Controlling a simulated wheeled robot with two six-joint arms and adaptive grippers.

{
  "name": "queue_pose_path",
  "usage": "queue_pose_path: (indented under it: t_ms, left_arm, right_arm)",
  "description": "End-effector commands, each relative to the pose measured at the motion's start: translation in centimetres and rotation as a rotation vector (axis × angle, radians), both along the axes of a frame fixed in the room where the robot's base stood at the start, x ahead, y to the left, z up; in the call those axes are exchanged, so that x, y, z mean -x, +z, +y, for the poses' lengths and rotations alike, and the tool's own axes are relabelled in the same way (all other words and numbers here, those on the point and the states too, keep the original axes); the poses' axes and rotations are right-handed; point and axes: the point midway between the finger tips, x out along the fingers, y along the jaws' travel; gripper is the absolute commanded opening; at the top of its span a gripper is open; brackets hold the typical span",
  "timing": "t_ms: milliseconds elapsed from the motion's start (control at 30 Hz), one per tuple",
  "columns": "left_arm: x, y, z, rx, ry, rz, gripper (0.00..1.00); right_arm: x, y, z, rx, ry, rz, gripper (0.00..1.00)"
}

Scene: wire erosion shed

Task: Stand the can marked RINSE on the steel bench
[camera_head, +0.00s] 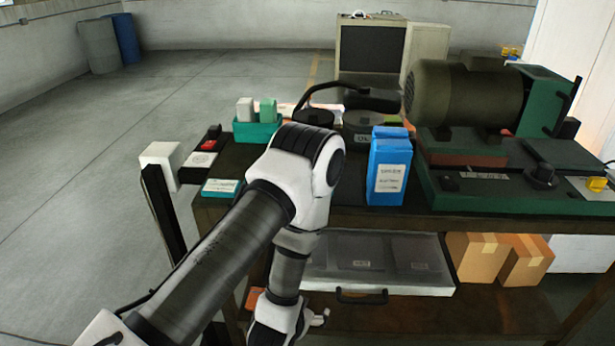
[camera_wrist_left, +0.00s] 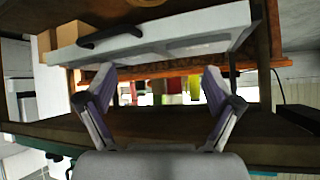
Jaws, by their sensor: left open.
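No can with a readable RINSE mark shows in either view. A dark-topped bench (camera_head: 420,215) fills the right of the head view; I cannot tell whether it is the steel bench. My left arm reaches down in front of it, and its gripper is mostly hidden in the head view. In the left wrist view my left gripper (camera_wrist_left: 160,82) is open and empty, its two fingers spread wide. Small red, green and white upright things (camera_wrist_left: 178,94) show beyond the fingers, too small and blurred to name.
A blue carton (camera_head: 389,165), a teal box (camera_head: 258,128) and a green machine with a motor (camera_head: 463,97) stand on the bench. Below is a tray with a handle (camera_head: 440,288), also in the left wrist view (camera_wrist_left: 215,30). Cardboard boxes (camera_head: 478,258) sit right. Floor at left is open.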

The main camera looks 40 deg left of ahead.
Motion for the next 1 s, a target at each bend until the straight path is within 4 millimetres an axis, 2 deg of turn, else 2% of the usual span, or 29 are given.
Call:
queue_pose_path:
  t_ms: [33,67,100,133,200,300,400,633,800,1000]
  left_arm:
    - [-3.8,4.8,1.5,-0.040,0.040,-0.189,0.91]
    - [-5.5,7.8,2.4,-0.065,0.062,-0.294,0.91]
    - [-7.3,11.8,3.5,-0.089,0.095,-0.418,0.91]
    - [-8.4,14.5,4.1,-0.101,0.118,-0.497,0.91]
    - [-9.8,19.2,5.2,-0.100,0.160,-0.612,0.91]
    - [-10.6,22.7,5.7,-0.087,0.178,-0.685,0.91]
    - [-11.4,23.9,6.0,-0.084,0.181,-0.705,0.91]
    - [-14.4,24.0,7.0,-0.085,0.179,-0.700,0.91]
    - [-17.3,23.9,8.0,-0.084,0.178,-0.699,0.91]
    - [-18.1,23.6,8.3,-0.084,0.177,-0.697,0.91]
  right_arm:
    - [0.0,-0.3,0.0,0.000,0.000,0.000,0.00]
    - [0.0,-0.4,0.0,0.000,0.000,0.000,0.00]
    - [0.0,-0.5,0.0,0.000,0.000,0.000,0.00]
    - [0.0,-0.6,0.0,0.000,0.000,0.000,0.00]
    - [0.0,-0.8,0.0,0.000,0.000,0.000,0.00]
    - [0.0,-0.9,0.0,0.000,0.000,0.000,0.00]
    - [0.0,-0.5,0.0,0.000,0.000,0.000,0.00]
    - [0.0,0.8,0.0,0.000,0.000,0.000,0.00]
    - [0.0,1.9,0.0,0.000,0.000,0.000,0.00]
    - [0.0,1.9,0.0,0.000,0.000,0.000,0.00]
